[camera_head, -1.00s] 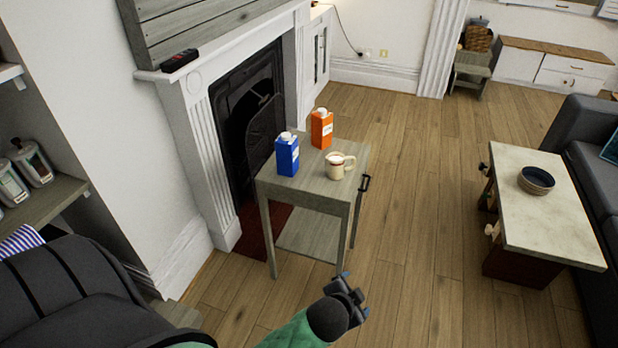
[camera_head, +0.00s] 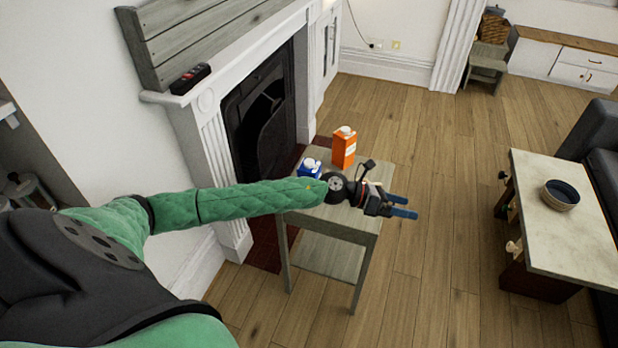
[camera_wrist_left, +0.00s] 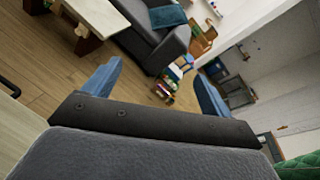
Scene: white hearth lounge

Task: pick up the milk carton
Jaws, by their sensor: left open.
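A blue carton (camera_head: 309,168) with a white cap stands on the small grey side table (camera_head: 318,227). My left forearm hides its lower part. An orange carton (camera_head: 344,148) with a white cap stands behind it to the right. The labels are too small to read, so I cannot tell from them which holds milk. My left gripper (camera_head: 404,207) is open and empty, over the table's right side and pointing right, past both cartons. Its two blue fingers stand apart in the left wrist view (camera_wrist_left: 157,88), with no carton between them. My right gripper is out of view.
The fireplace (camera_head: 262,115) stands left of the side table, with a dark red device (camera_head: 190,78) on its mantel. A low table (camera_head: 565,225) with a bowl (camera_head: 560,195) stands at right beside a dark sofa (camera_head: 604,140). Wooden floor between the tables is clear.

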